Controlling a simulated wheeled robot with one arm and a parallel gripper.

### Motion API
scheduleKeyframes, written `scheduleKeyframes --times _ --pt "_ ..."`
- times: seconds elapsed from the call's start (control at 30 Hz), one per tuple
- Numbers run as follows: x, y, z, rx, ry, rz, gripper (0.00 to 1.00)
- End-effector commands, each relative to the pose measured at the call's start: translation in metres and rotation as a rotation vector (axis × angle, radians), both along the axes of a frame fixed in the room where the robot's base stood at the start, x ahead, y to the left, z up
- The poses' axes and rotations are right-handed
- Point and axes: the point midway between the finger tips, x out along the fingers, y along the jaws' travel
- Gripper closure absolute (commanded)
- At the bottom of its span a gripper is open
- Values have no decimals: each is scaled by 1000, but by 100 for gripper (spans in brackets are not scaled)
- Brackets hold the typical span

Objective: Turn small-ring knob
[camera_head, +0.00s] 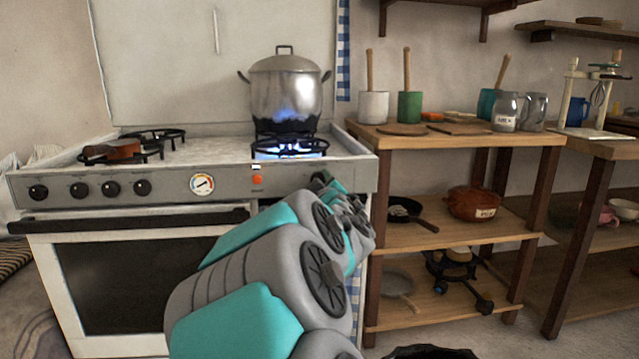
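The stove's front panel (225,187) carries several black knobs (110,188) on the left, a round dial and a red button. No label that I can read tells which knob is the small-ring one. My gripper (322,179) is at the right end of the panel, close to its face.
A brown-red object (112,150) lies on the unlit left burner. Right of the stove, a wooden shelf unit (455,138) holds cups, jars and boards on top, with pans, a red pot (474,203) and a small gas burner (452,262) below.

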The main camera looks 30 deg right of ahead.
Motion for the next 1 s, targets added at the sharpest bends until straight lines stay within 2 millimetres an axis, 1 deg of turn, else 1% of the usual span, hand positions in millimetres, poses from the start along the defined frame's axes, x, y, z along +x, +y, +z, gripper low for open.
scheduleKeyframes --times 0.2,0.4,0.93,0.97,1.0 --pt "0 0 0 -109 53 0 100" --pt "0 0 0 -163 78 1 100" --pt "0 0 0 -182 86 1 100" --pt "0 0 0 -182 86 1 50" --pt "0 0 0 -182 86 1 45"
